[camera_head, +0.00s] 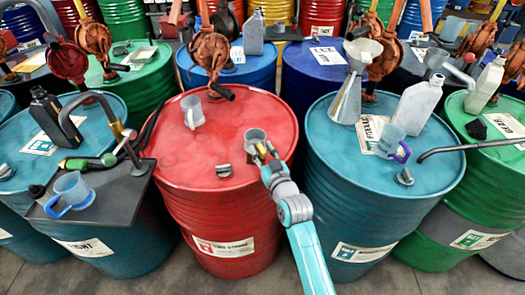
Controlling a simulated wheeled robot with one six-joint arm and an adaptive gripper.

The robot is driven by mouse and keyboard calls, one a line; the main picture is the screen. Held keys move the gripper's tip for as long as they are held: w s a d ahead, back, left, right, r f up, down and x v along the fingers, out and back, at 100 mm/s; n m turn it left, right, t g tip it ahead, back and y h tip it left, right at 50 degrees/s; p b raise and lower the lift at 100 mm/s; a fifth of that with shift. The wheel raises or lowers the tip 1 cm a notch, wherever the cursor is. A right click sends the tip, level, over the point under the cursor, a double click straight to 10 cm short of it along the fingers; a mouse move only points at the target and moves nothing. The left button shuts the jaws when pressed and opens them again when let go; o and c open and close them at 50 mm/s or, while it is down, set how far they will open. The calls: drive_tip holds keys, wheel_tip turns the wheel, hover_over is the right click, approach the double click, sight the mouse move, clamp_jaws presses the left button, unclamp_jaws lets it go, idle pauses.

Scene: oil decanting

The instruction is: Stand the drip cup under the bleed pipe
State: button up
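A small grey cup (254,136) is upright at the tips of my gripper (266,151), over the red drum (180,158). The fingertips are at the cup's lower right side; the view is too small to tell whether they are closed on it. Another grey cup (194,112) stands further back on the same drum. A dark curved pipe (82,97) with a brass fitting rises at the left. A grey bent pipe (450,149) reaches in from the right over the teal drum (335,185). I cannot tell which pipe is the bleed pipe.
A blue-handled cup (72,190) stands on a dark tray (115,197) at the left. A purple-handled cup (391,142), a metal funnel (347,100) and a grey bottle (416,106) stand on the right teal drum. Rusty hand pumps (211,50) stand behind. The red drum's front is mostly clear.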

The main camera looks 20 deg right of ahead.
drive_tip(key=shift+r, duration=0.1)
drive_tip(key=s, duration=1.2)
drive_tip(key=shift+d, duration=0.45)
drive_tip(key=s+f+m+g+h, duration=0.1)
drive_tip(key=s+f, duration=0.3)
drive_tip(key=s, duration=0.7)
drive_tip(key=s+f+g, duration=0.1)
drive_tip(key=s+f, duration=0.3)
drive_tip(key=s, duration=0.6)
drive_tip(key=s+r, duration=0.2)
drive_tip(key=s, duration=0.8)
drive_tip(key=s+r+g, duration=0.1)
drive_tip(key=s+r, duration=0.1)
drive_tip(key=s, duration=0.8)
drive_tip(key=shift+s+d+r, duration=0.15)
drive_tip(key=shift+s+r, duration=0.05)
